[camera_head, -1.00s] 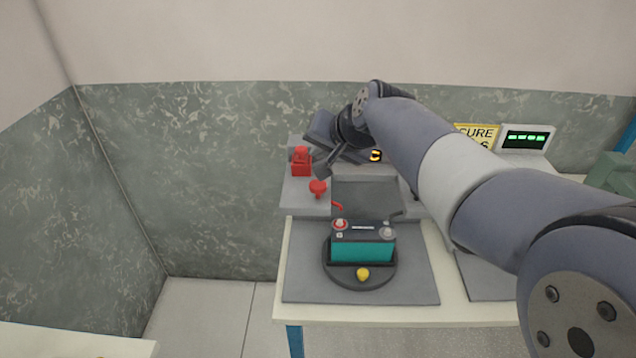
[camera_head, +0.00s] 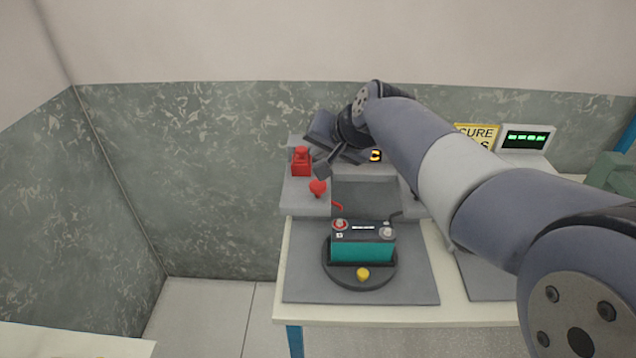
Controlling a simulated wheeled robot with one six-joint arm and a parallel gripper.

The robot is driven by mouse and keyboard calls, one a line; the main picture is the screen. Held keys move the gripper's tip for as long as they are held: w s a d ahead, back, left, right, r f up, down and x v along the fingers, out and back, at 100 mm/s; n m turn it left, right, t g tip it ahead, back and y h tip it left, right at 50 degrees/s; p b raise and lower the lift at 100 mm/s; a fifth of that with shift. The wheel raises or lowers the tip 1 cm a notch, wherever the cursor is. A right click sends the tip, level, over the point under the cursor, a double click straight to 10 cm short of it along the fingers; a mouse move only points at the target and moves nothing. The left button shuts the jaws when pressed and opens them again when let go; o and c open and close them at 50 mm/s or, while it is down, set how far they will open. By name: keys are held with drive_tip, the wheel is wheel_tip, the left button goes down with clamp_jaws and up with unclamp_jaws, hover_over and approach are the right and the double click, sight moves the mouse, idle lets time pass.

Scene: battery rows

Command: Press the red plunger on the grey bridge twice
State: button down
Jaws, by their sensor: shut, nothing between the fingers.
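The grey bridge (camera_head: 303,203) stands at the back of the table, behind the battery. A red mushroom-shaped plunger (camera_head: 318,188) stands upright at its front left. My gripper (camera_head: 322,172) is shut and empty. Its tip points down and left, just above and behind the plunger in the picture. I cannot tell whether the two touch; a small gap seems to show. My arm comes in from the right and hides the bridge's right part.
A red block (camera_head: 301,163) sits behind the plunger, left of my gripper. A teal battery (camera_head: 362,246) rests on a dark round turntable (camera_head: 340,276) in front. A small amber display (camera_head: 376,156) and a green-lit display (camera_head: 527,139) stand behind. Floor at left is clear.

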idle(0.5)
wheel_tip(320, 180, up, 4)
drive_tip(key=m+p, duration=0.2)
drive_tip(key=m, duration=0.6)
drive_tip(key=m+p, duration=0.2)
drive_tip(key=m, duration=0.7)
drive_tip(key=shift+w+d+g+y+p, duration=0.1)
drive_tip(key=shift+d+g+y+p, duration=0.05)
drive_tip(key=shift+g+y+p, duration=0.2)
drive_tip(key=shift+f, duration=0.15)
drive_tip(key=b, duration=0.8)
hover_over(322, 186)
wheel_tip(322, 186, down, 7)
drive_tip(key=shift+f, duration=0.85)
drive_tip(key=shift+f, duration=0.4)
